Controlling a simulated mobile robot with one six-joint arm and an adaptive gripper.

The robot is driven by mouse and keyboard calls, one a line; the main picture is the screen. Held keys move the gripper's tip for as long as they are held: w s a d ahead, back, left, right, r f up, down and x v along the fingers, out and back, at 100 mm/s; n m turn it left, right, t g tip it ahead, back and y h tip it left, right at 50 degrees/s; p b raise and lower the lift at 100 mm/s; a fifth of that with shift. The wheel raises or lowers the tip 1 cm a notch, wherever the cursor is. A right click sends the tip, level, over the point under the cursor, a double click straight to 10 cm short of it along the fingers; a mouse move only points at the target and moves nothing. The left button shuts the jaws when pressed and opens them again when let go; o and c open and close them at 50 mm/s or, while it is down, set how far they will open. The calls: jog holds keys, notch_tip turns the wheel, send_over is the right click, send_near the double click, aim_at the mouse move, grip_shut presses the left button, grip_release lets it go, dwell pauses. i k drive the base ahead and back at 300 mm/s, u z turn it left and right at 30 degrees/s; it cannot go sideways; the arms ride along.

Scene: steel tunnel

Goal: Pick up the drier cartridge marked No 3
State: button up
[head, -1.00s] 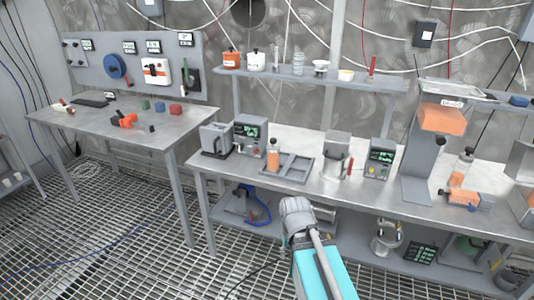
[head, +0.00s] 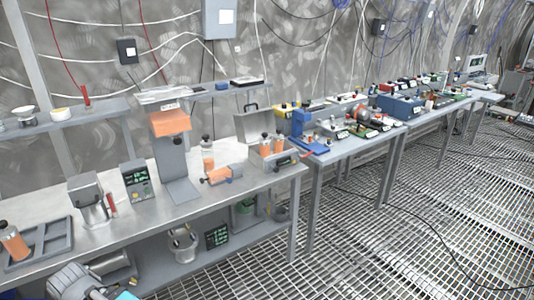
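Several clear cartridges with orange filling and dark caps are on the steel bench. One cartridge (head: 13,243) stands tilted in the grey tray at the far left. One cartridge (head: 207,155) stands upright right of the tall stand. Two more, a left one (head: 266,146) and a right one (head: 278,143), stand in a grey open case. Only part of my arm shows at the bottom left; my gripper is not in view.
A tall grey stand (head: 176,178) with an orange block, a green-display box (head: 137,181) and a grey metal device (head: 91,203) occupy the bench. A lower shelf (head: 160,262) holds more items. Crowded tables (head: 340,150) continue right. The grated floor (head: 400,255) at right is mostly clear.

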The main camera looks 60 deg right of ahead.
aim_at(265, 142)
jog(key=z, duration=2.9)
jog(key=i, duration=0.55)
jog(key=z, duration=0.2)
